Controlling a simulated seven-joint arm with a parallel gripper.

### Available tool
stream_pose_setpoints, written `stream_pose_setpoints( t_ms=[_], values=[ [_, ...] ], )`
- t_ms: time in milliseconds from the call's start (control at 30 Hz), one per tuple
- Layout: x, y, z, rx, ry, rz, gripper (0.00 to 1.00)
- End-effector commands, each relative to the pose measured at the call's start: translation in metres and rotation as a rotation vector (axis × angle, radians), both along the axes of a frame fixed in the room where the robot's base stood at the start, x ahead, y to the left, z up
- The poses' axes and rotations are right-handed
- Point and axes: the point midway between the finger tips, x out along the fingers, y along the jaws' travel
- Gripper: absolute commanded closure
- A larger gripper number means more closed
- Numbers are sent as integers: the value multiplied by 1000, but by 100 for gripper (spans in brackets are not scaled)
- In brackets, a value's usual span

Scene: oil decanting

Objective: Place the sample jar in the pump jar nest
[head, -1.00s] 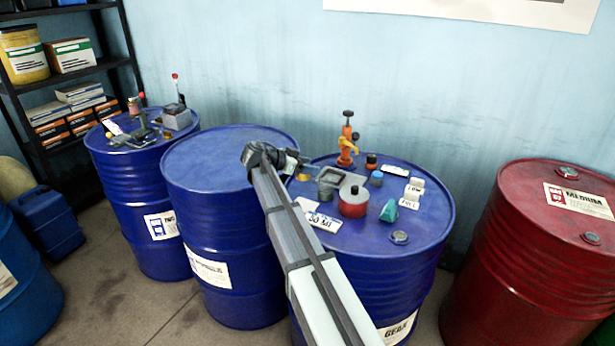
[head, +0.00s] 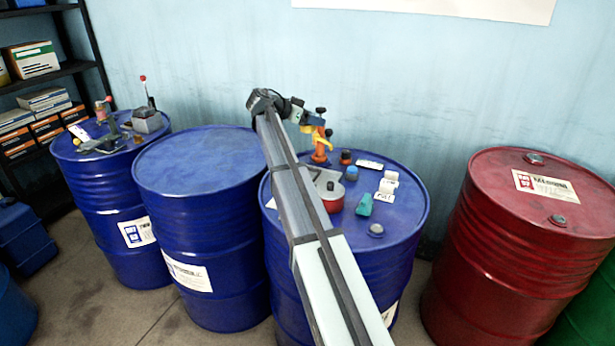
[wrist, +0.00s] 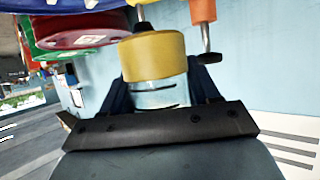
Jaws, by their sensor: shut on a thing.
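My gripper (head: 299,113) is up at the orange pump (head: 320,150) on the back of the near blue drum. In the wrist view its two dark fingers are shut on the clear sample jar (wrist: 160,97). A wide yellow round part (wrist: 152,56) adjoins the jar there. I cannot tell whether it is the jar's own or the pump's nest. Beside it in the wrist view is an orange pump part with a black knob (wrist: 208,57). In the head view a yellow part (head: 318,129) shows close to the gripper. The jar's seating is hidden.
The drum top (head: 395,215) also holds a red can (head: 332,197), a teal object (head: 364,204), white blocks (head: 387,187) and small caps. My arm hides its left part. The neighbouring blue drum top (head: 195,160) is clear. A red drum (head: 535,235) stands at right.

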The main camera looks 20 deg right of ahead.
Motion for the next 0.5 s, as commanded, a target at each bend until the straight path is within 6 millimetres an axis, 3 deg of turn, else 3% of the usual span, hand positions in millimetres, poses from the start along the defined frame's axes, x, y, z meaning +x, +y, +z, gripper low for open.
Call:
stream_pose_setpoints(
  t_ms=[167,500],
  values=[
    [1,0,-13,0,1,39,74],
    [1,0,-85,0,3,42,74]
  ],
)
